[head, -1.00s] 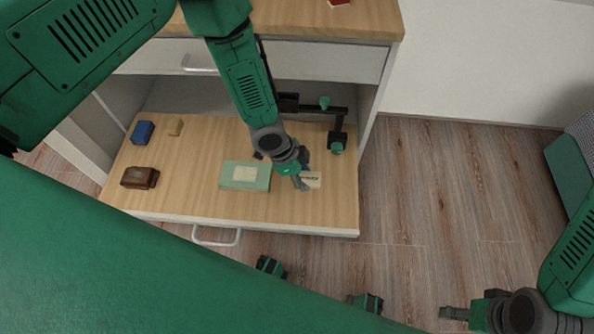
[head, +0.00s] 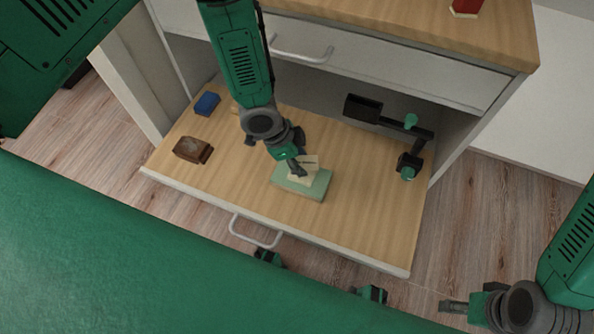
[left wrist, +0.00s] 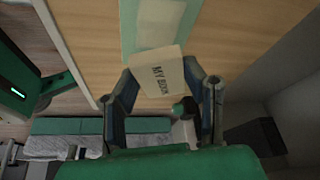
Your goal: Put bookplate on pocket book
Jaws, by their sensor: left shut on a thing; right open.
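The bookplate is a small cream card (head: 309,162) printed "MY BOOK"; the print shows in the left wrist view (left wrist: 158,74). My left gripper (head: 298,170) is shut on it and holds it over the pocket book. The pocket book (head: 316,190) is pale green with a cream patch on its cover and lies flat in the open drawer; it also shows in the left wrist view (left wrist: 129,30). The card overlaps the book's far part in the head view. I cannot tell whether they touch. My right gripper (head: 455,306) is open and empty, outside the drawer at the lower right.
The open drawer (head: 365,225) also holds a blue block (head: 207,103), a dark brown item (head: 193,150) and a black and green jointed stand (head: 410,160). A red item (head: 466,6) stands on the cabinet top (head: 400,25). The drawer's front right is clear.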

